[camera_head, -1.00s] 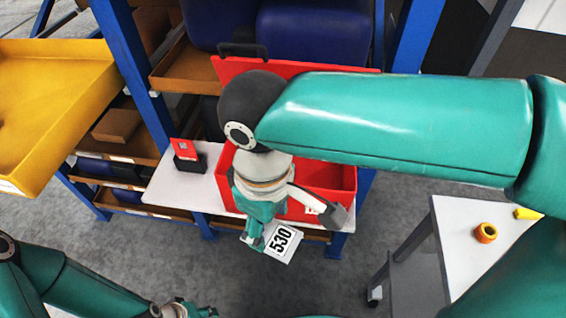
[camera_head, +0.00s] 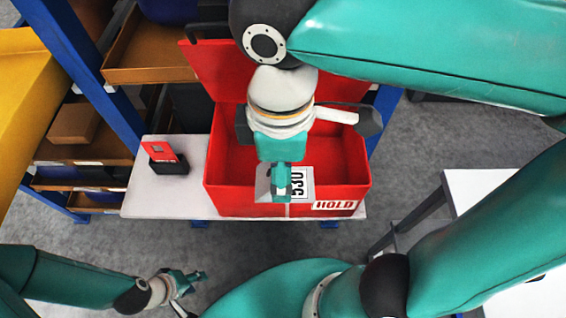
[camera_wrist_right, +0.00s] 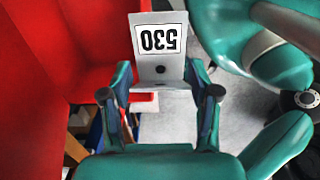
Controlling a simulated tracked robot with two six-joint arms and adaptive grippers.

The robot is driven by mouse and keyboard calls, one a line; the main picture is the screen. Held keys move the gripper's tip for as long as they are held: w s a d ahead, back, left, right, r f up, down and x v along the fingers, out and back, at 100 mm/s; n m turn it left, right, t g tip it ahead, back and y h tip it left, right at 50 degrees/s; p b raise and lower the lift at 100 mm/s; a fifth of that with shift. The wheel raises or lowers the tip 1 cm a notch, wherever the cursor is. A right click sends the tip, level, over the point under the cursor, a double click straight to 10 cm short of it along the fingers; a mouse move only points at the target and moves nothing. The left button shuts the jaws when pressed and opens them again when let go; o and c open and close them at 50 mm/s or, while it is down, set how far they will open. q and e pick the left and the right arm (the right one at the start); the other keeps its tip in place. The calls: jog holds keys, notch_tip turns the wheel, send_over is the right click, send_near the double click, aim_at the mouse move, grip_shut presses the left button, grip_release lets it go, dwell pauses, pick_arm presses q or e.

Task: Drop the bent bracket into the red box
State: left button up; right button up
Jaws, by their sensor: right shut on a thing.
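The bent bracket (camera_head: 302,183) is a pale metal piece with a black "530" on it; it also shows in the right wrist view (camera_wrist_right: 159,42). My right gripper (camera_head: 282,192) is shut on it, and its two fingers flank it in the wrist view (camera_wrist_right: 160,98). The red box (camera_head: 222,193) stands open, its lid raised at the back and a "HOLD" label on its front. In the head view the bracket overlaps the box's front wall; in the wrist view grey floor shows behind it. My left gripper (camera_head: 196,277) is low at left, apart from the box; its finger opening is unclear.
The box stands on a white shelf (camera_head: 140,198) of a blue rack. A small red-and-black item (camera_head: 165,160) sits left of the box. A yellow bin (camera_head: 25,110) is at far left. A white table (camera_head: 480,185) is at right. Grey floor lies in front.

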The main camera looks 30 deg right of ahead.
jog(key=w+d+p, duration=0.2)
jog(key=w+d, duration=0.3)
jog(key=w, duration=0.4)
jog(key=shift+s+d+f+b, duration=0.15)
jog(key=shift+f+b, duration=0.6)
jog(key=shift+f, duration=3.75)
jog(key=shift+s+f+b, duration=0.1)
jog(key=shift+f+b, duration=0.6)
jog(key=shift+f, duration=3.8)
jog(key=shift+f+b, duration=0.55)
jog(key=shift+f, duration=0.05)
jog(key=o, duration=1.4)
jog(key=shift+r, duration=0.1)
